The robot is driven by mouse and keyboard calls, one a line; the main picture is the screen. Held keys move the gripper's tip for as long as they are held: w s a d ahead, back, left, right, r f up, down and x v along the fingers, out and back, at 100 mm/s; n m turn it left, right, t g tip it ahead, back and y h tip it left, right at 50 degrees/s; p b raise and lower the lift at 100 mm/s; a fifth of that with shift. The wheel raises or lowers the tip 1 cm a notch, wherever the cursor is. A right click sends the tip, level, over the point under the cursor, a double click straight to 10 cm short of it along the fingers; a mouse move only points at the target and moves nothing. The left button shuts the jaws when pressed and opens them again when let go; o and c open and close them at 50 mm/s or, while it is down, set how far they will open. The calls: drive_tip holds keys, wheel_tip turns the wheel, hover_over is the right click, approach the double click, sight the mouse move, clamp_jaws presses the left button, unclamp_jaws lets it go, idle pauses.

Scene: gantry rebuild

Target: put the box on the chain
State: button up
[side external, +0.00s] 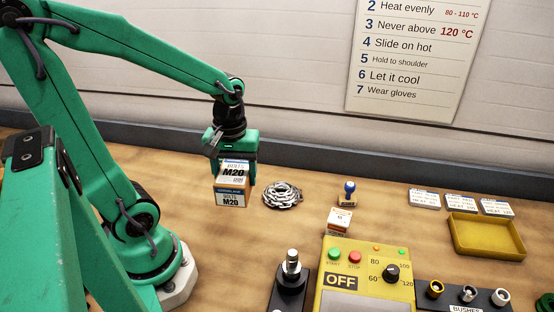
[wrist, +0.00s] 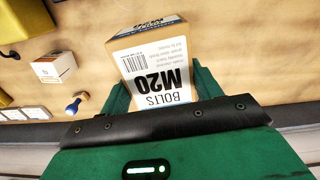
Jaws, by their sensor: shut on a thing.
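The box (side external: 232,185) is a cardboard box with a white label reading BOLTS M20. My gripper (side external: 231,158) is shut on it and points down, with the box between its fingers. The box also shows in the wrist view (wrist: 152,68), where the green fingers lie on both sides of it. The chain (side external: 282,195) is a coiled silver heap on the bench, just right of the box in the side external view. The box is beside the chain, not over it. I cannot tell whether the box's bottom touches the bench. The chain does not show in the wrist view.
A small white-and-orange box (side external: 338,220) and a blue-knobbed stamp (side external: 348,192) stand right of the chain. A yellow control panel (side external: 365,278) is in front, with a yellow tray (side external: 486,236) at right. The bench (side external: 330,175) behind the chain is clear.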

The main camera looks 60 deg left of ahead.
drive_tip(key=w+d+r+m, duration=0.1)
drive_tip(key=w+d+r, duration=0.3)
drive_tip(key=w+d, duration=0.4)
drive_tip(key=shift+w+d+r, duration=0.25)
drive_tip(key=shift+w+d, duration=0.15)
drive_tip(key=shift+w, duration=0.75)
drive_tip(key=shift+a, duration=0.1)
hover_over(282, 185)
wheel_tip(282, 185, down, 7)
drive_tip(key=shift+f, duration=2)
drive_tip(key=shift+f, duration=0.1)
drive_tip(key=o, duration=1.3)
drive_tip(key=shift+f, duration=0.1)
wheel_tip(282, 185, up, 12)
drive_tip(key=shift+r, duration=0.2)
